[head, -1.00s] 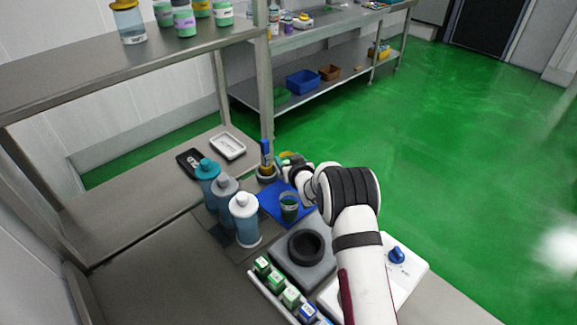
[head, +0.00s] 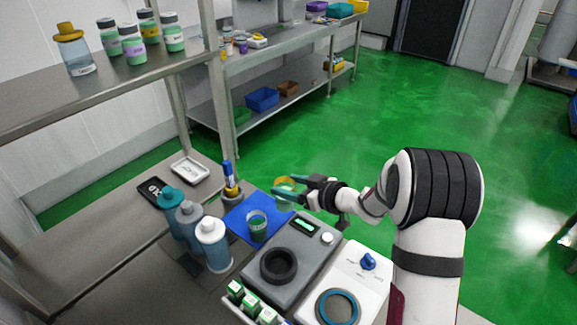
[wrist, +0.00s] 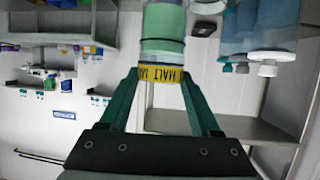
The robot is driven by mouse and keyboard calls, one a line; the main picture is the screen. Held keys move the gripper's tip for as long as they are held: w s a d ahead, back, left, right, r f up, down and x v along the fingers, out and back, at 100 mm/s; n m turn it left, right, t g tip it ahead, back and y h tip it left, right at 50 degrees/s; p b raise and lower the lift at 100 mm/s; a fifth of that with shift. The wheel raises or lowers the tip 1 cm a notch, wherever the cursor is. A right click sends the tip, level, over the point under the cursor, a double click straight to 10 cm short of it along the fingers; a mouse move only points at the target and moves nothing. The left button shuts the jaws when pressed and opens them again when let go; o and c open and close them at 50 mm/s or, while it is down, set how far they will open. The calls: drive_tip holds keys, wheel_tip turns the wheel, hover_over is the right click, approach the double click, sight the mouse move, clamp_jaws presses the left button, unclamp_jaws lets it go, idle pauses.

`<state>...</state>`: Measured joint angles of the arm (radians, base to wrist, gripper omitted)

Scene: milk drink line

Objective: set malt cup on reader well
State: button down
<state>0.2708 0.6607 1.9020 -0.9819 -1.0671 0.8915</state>
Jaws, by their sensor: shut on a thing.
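My gripper (head: 288,188) is shut on the malt cup (head: 285,184), which shows a yellow band and is partly hidden by the fingers. In the wrist view the cup (wrist: 163,45) has green contents and a yellow MALT label, upside down in the picture, between the green fingers (wrist: 165,90). The cup is held in the air by the back right edge of the blue mat. The grey reader (head: 303,245) has a small display; its well, a thick black ring (head: 278,266), is empty and nearer the camera than the gripper.
Several bottles (head: 213,245) stand left of the reader. A white device (head: 360,285) with a blue knob and ring is to its right. A rack of small green-and-white items (head: 250,305) lies in front.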

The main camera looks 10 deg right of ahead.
drive_tip(key=s+a+n+g+y, duration=0.3)
drive_tip(key=s+n+g+y, duration=0.15)
drive_tip(key=s, duration=0.85)
drive_tip(key=shift+h, duration=0.45)
drive_tip(key=shift+w+d+f, duration=0.1)
drive_tip(key=shift+f, duration=2.9)
drive_tip(key=shift+f, duration=0.6)
drive_tip(key=shift+c, duration=1.9)
unclamp_jaws()
drive_tip(key=shift+d, duration=0.15)
drive_tip(key=v, duration=1.1)
